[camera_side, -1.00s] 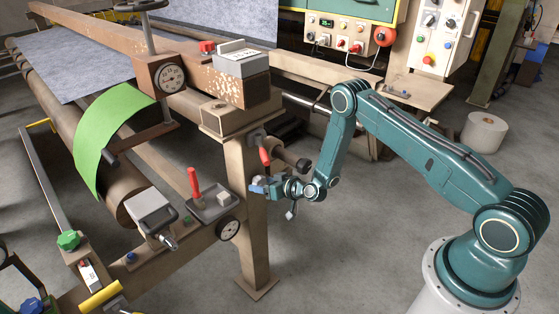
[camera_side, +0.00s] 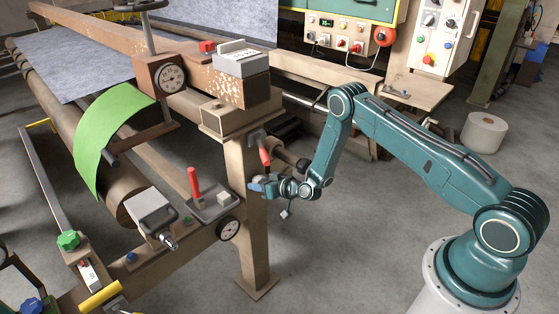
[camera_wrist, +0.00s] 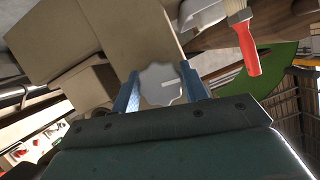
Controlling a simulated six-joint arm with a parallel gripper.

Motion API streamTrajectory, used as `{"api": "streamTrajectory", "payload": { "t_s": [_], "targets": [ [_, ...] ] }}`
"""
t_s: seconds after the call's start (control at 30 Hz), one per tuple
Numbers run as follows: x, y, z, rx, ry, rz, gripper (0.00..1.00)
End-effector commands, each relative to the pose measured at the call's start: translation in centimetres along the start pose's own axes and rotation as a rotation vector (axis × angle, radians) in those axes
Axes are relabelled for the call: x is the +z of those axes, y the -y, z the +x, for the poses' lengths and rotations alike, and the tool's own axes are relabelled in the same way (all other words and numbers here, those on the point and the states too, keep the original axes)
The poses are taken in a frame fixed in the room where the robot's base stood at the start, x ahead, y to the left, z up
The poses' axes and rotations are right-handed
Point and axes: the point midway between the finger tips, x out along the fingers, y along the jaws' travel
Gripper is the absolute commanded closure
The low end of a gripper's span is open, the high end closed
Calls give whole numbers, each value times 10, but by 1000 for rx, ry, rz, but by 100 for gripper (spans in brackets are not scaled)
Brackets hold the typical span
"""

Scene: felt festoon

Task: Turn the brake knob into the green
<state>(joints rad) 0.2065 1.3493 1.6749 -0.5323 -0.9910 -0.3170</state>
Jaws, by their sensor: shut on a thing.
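The brake knob (camera_wrist: 160,84) is a pale grey, lobed knob with a white pointer line, seen between my two blue fingers in the wrist view. The pointer runs from near the knob's middle to the right. My gripper (camera_wrist: 166,92) is shut on the knob, a finger on each side. In the side view my gripper (camera_side: 259,186) is at the beige post (camera_side: 253,235) of the machine frame, and the knob is hidden there. I see no green mark or scale around the knob in either view.
A dark roller end (camera_side: 296,163) is near the wrist. Open floor lies below.

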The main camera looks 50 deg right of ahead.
Motion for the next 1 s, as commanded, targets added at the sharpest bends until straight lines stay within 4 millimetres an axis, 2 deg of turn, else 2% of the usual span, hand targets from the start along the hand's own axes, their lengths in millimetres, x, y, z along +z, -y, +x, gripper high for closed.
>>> {"api": "streamTrajectory", "payload": {
  "t_s": [0.37,1.0],
  "targets": [
    [0,-1,0,-35,1,91,79],
    [0,0,0,-216,1,525,79]
  ]
}}
